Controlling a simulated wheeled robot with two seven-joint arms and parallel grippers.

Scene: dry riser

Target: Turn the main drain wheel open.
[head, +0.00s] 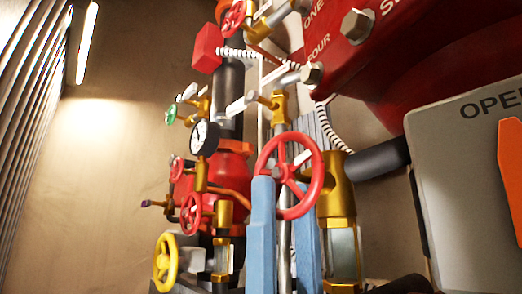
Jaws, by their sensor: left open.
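A large red spoked handwheel (316,186), which appears to be the main drain wheel, faces me in the centre of the head view. It sits on a thick brass valve body (337,190); no label on it is readable. My left gripper (284,205) comes up from below with two blue fingers spread apart. The left finger overlaps the wheel's lower left rim in the picture. The other finger rises below the wheel's lower right, its tip partly covered by the rim. Contact cannot be told. My right gripper is not in view.
A yellow handwheel (166,262) and a small red handwheel (191,213) stand to the left. A pressure gauge (204,138) is above them. A big red body (400,50) fills the upper right, above a grey panel (455,175) marked "OPE".

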